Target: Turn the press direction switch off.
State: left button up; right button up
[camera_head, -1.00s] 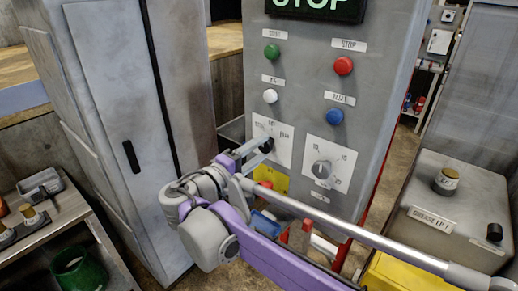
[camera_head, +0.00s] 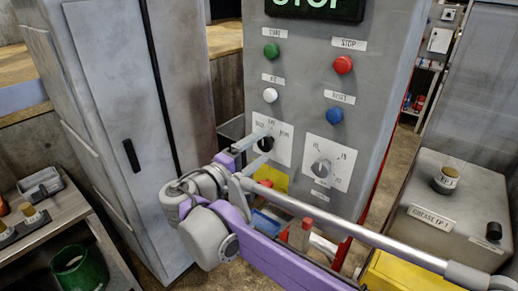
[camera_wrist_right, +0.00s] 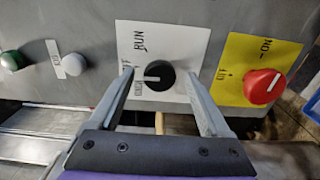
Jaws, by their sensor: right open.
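The press direction switch is a black round knob (camera_head: 266,144) on a white plate on the grey control panel. The RUN label is at the upper left of the knob there. My right gripper (camera_head: 266,146) is open, with one finger on each side of the knob. In the right wrist view both fingers (camera_wrist_right: 158,73) stand apart from the knob with gaps. My left gripper is not in view.
A second dial (camera_head: 321,168) sits to the right on the panel. Green (camera_head: 271,50), white (camera_head: 270,95), red (camera_head: 343,65) and blue (camera_head: 334,116) buttons are above. A red knob on a yellow plate (camera_wrist_right: 264,86) lies close by. A grey cabinet (camera_head: 110,120) stands left.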

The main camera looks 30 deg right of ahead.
jog(key=b+v, duration=0.1)
jog(key=v, duration=0.9)
jog(key=shift+s+a, duration=0.2)
jog(key=shift+a, duration=0.15)
jog(key=shift+f, duration=0.1)
jog(key=s+d+f+g+y, duration=0.1)
jog(key=s+d+f+y, duration=0.3)
jog(key=f, duration=0.5)
jog(key=s+d+f+g+y, duration=0.2)
jog(key=s+d+f+y, duration=0.15)
jog(key=f, duration=0.55)
jog(key=s+a+f+m+y, duration=0.2)
jog(key=s+a+f+y, duration=0.1)
jog(key=f, duration=0.3)
jog(key=s+a+f+m+t+y, duration=0.1)
jog(key=s+a+f+m+y, duration=0.1)
jog(key=s+f+y, duration=0.3)
notch_tip(320, 180, down, 3)
jog(key=shift+s+a+r+t+y, duration=0.15)
jog(key=shift+s+a+t+y, duration=0.2)
jog(key=shift+a+y, duration=0.35)
jog(key=shift+a, duration=0.15)
